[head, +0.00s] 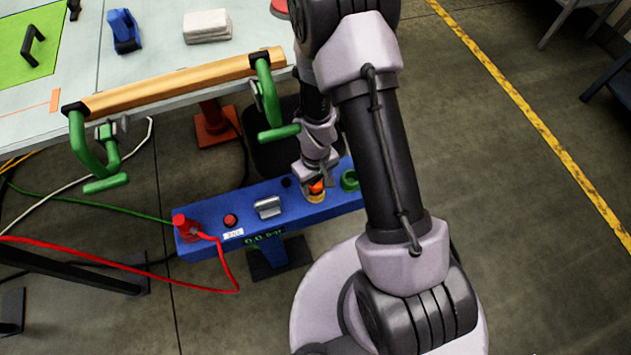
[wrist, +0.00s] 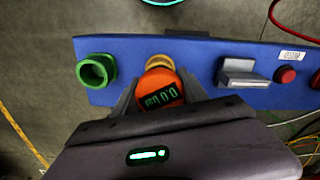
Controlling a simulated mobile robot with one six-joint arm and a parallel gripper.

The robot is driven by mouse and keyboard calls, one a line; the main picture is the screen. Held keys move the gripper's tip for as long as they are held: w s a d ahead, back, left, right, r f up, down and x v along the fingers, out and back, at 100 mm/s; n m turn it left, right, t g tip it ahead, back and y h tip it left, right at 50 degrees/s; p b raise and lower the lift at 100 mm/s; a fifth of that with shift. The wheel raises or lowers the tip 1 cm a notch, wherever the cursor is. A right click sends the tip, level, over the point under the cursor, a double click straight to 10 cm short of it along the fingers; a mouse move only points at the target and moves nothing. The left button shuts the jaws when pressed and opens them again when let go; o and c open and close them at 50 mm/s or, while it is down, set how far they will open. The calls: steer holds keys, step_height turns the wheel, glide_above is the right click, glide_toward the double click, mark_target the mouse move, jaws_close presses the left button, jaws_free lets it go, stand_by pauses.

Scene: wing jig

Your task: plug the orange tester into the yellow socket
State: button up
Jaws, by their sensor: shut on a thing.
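The orange tester (wrist: 163,92) is held between the two fingers of my gripper (wrist: 155,98); its dark display shows green digits. In the head view the tester (head: 316,186) shows just under my gripper (head: 317,178). The yellow socket (wrist: 159,62) is on the blue panel, and its ring shows just past the end of the tester. In the head view the yellow socket (head: 316,197) is directly below the tester. The two look in line and very close or touching. I cannot tell whether the tester is seated in it, as the tester and gripper hide the opening.
The blue panel (head: 205,245) also bears a green socket (head: 349,180), a grey lever (head: 268,207), a red button (head: 230,220) and a red plug (head: 184,226) with a red hose. A table with a wooden beam (head: 170,85) in green clamps stands behind.

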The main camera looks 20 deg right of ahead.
steer(key=shift+f, duration=0.25)
steer(key=o, duration=1.4)
step_height(320, 180, up, 18)
steer(key=p, duration=0.6)
steer(key=shift+f, duration=0.25)
steer(key=shift+s, duration=0.1)
